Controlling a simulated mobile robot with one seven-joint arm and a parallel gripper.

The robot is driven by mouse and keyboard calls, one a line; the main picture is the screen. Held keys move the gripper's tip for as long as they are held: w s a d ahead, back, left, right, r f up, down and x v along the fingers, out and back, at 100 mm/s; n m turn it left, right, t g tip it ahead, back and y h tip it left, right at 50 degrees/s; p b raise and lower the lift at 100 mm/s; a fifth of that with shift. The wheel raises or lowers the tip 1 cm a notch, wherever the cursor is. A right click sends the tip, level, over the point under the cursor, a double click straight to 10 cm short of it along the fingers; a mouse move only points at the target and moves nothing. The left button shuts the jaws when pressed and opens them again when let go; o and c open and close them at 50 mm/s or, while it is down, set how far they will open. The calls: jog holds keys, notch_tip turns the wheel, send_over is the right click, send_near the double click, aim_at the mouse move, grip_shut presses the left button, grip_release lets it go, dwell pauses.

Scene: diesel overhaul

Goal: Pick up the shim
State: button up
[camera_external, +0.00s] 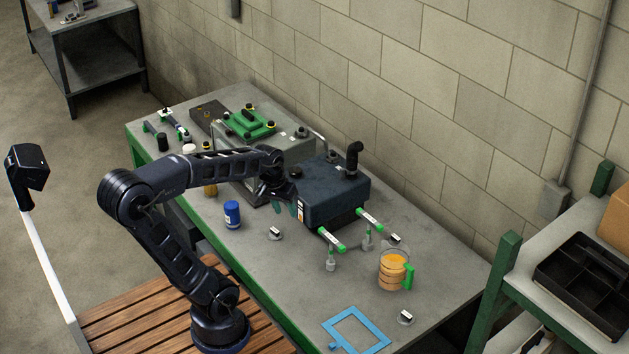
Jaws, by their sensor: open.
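My gripper (284,209) is at the left side of the dark engine-like box on the bench. Its teal fingertips point down and are a little apart, with nothing visible between them. I cannot tell for sure which piece is the shim. A small grey piece with a black-and-white top (275,233) lies on the bench just below the gripper. A similar small piece (406,317) lies at the front right, and another (396,239) lies behind the orange-filled jug. A flat blue frame (357,331) lies near the bench's front edge.
The dark box (335,194) stands close to the gripper, with green-and-white bars (332,241) beside it. A blue can (232,214) stands to the left. The jug (394,269) stands to the right. A grey block with a green top (262,148) is behind.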

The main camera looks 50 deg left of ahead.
jog(key=w+a+f+n+g+h, duration=0.1)
jog(key=w+a+f+n, duration=0.25)
jog(key=a, duration=0.25)
jog(key=w+a+f+n+g+h, duration=0.1)
jog(key=w+a+f+n, duration=0.25)
jog(key=a, duration=0.25)
jog(key=n+h, duration=0.2)
jog(key=n, duration=0.5)
send_near(275, 229)
jog(key=f, duration=0.1)
jog(key=s+d+f, duration=0.1)
jog(key=f, duration=0.1)
jog(key=shift+d, duration=0.2)
jog(key=shift+w+x, duration=0.2)
jog(key=shift+x, duration=1.2)
jog(key=shift+w+x, duration=0.25)
jog(key=shift+x, duration=1.1)
grip_shut()
